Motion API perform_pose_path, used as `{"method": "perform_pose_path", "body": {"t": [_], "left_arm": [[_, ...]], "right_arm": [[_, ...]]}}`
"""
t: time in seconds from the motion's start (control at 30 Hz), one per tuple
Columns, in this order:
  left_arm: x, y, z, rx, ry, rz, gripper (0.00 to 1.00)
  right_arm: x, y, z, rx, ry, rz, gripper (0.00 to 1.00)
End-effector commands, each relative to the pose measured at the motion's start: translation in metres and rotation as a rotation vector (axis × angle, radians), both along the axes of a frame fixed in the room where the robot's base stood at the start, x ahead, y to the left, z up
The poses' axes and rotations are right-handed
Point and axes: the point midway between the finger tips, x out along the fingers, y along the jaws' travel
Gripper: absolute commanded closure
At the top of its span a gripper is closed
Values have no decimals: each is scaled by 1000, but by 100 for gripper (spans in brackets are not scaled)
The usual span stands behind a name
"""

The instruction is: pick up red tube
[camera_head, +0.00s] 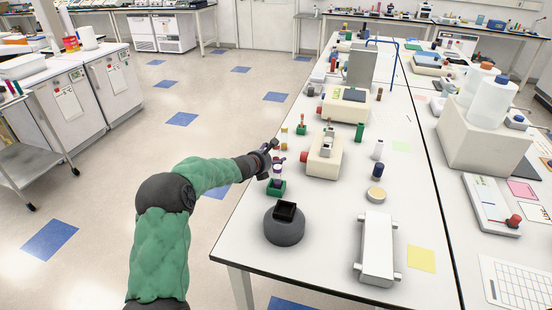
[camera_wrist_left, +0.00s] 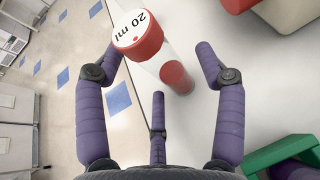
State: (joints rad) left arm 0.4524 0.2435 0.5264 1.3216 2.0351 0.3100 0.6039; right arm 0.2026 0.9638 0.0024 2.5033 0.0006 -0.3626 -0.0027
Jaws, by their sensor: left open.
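In the left wrist view a tube with a red cap (camera_wrist_left: 138,35) marked "20 ml" stands between my open fingers. Its body is clear and pale, with a red part (camera_wrist_left: 176,77) at the other end. No finger clearly touches it. In the head view my left gripper (camera_head: 271,152) is at the table's left edge, open and empty. Small orange-red items stand just beyond it, but I cannot tell which is the tube. A green rack (camera_head: 276,188) with a purple-and-white tube stands close to the gripper, on the near side. My right gripper is out of view.
A beige device (camera_head: 323,158) with a red knob stands right of the gripper. A dark grey round device (camera_head: 285,226) and a white device (camera_head: 377,250) are nearer.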

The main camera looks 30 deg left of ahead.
Motion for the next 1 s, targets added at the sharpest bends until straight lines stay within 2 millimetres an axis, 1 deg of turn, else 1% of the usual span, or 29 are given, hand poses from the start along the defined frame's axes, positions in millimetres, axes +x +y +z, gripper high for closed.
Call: {"method": "perform_pose_path", "body": {"t": [0.1, 0.2, 0.47, 0.5, 0.57, 0.6, 0.63, 0.67, 1.0], "left_arm": [[10, 0, -4, 1, -1, 0, 30], [14, 0, -5, 1, -1, 0, 30], [14, 0, -5, 1, -1, 0, 30], [14, 0, -5, 1, -1, 0, 41], [14, 0, -5, 1, -1, 0, 58], [14, 0, -5, 1, -1, 0, 70], [14, 0, -5, 1, -1, 0, 78], [14, 0, -5, 1, -1, 0, 81], [14, 0, -4, 1, -1, 0, 81]], "right_arm": [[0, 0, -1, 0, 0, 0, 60], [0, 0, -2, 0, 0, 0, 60], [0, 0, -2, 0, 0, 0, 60], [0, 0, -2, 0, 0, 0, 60], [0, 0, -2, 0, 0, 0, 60], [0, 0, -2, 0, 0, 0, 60], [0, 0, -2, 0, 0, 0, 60], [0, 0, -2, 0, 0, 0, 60], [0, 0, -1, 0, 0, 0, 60]]}}
